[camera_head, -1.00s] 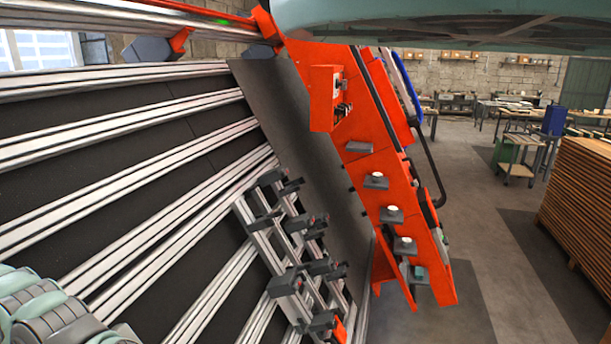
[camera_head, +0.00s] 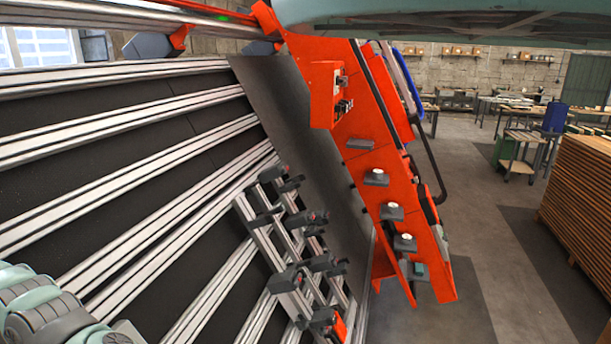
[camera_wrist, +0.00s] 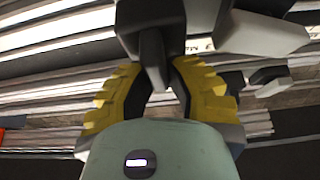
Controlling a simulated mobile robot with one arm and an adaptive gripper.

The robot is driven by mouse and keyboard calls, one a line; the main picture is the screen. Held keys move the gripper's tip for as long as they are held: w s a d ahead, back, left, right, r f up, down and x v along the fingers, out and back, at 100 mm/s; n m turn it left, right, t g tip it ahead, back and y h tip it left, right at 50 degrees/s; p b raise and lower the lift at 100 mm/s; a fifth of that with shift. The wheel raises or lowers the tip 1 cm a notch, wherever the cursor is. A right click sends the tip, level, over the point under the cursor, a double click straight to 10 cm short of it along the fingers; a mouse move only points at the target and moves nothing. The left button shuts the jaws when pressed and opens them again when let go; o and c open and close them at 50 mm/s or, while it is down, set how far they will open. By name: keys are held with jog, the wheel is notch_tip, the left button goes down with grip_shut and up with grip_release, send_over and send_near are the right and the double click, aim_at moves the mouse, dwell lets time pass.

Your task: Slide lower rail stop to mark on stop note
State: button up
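In the wrist view my gripper (camera_wrist: 155,88) has its two yellow, ridged fingers on either side of a dark grey post. The post hangs from a dark grey block (camera_wrist: 150,22), which may be the lower rail stop. It lies in front of pale horizontal rails (camera_wrist: 60,85). A gap shows between the dark inner finger pads; whether they press on the post is unclear. A pale strip with small dark marks (camera_wrist: 200,45) lies right of the block; I cannot tell whether it is the stop note. In the head view my gripper is not visible.
Tilted aluminium rails (camera_head: 110,125) cross a black panel at left in the head view. A clamp frame with several dark, red-tipped heads (camera_head: 290,278) stands beside an orange gantry plate (camera_head: 375,175). Stacked timber (camera_head: 580,200) is at right, with open floor between.

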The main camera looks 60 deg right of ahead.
grip_shut()
jog(key=shift+d+f, duration=0.1)
jog(key=b, duration=0.4)
jog(key=shift+w+d+f, duration=0.15)
jog(key=shift+w+f, duration=0.25)
jog(key=b, duration=0.2)
jog(key=d+b, duration=0.1)
jog(key=b, duration=0.2)
jog(key=shift+w+f+b, duration=0.1)
jog(key=shift+w+b, duration=0.15)
jog(key=shift+b, duration=0.05)
jog(key=d+b, duration=0.1)
jog(key=b, duration=0.2)
jog(key=d+b, duration=0.2)
jog(key=b, duration=0.2)
jog(key=d+r+b, duration=0.1)
jog(key=b, duration=0.2)
jog(key=shift+w+d+b, duration=0.4)
